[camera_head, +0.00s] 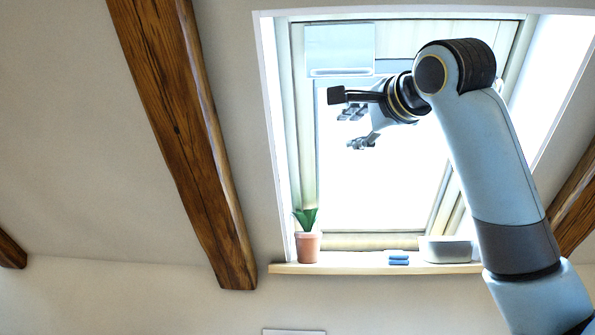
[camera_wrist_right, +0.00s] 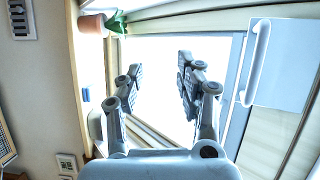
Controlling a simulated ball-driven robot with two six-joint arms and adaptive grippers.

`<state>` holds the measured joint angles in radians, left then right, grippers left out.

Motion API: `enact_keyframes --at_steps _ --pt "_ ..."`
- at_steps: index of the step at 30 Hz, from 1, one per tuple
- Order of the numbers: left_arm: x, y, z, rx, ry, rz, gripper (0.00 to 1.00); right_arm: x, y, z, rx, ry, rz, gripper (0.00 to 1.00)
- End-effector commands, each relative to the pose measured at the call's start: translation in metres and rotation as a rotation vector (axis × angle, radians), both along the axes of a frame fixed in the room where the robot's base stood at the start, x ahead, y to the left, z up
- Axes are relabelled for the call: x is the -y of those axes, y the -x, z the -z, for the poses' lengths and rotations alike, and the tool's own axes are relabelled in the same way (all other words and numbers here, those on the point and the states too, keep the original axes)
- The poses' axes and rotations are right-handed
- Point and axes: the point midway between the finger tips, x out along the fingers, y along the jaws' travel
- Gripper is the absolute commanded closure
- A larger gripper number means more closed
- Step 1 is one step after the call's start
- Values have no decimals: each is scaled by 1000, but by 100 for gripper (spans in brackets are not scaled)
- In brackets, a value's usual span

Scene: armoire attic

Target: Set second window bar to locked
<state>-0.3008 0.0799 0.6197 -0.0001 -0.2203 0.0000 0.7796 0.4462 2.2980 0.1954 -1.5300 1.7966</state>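A skylight window (camera_head: 385,180) is set in the sloped wall. A pale panel (camera_head: 340,45) sits at its upper left, with a light bar (camera_head: 340,72) along the panel's lower edge. In the right wrist view the white bar (camera_wrist_right: 256,62) stands out from the panel (camera_wrist_right: 288,65), to the right of my fingers. I cannot tell which window bar is the second, or its lock state. My right gripper (camera_head: 357,129) is open and empty in front of the glass, below the bar and apart from it; its spread fingers (camera_wrist_right: 160,95) show in the wrist view. My left gripper is out of view.
A potted plant (camera_head: 308,246), blue items (camera_head: 398,260) and a grey tub (camera_head: 446,250) stand on the sill (camera_head: 350,268). Wooden beams (camera_head: 185,140) flank the window. My right arm covers the window's right side. The space left of my gripper is free.

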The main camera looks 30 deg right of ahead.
Motion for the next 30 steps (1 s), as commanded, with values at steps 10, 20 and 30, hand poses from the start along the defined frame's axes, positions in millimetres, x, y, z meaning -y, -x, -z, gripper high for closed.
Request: enact_keyframes --at_steps 10,20,30 --pt "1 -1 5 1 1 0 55 4 45 -109 256 49 18 64" --pt "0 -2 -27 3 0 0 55 12 -15 -125 252 48 17 64" --pt "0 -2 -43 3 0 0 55 18 -53 -131 255 51 17 64"
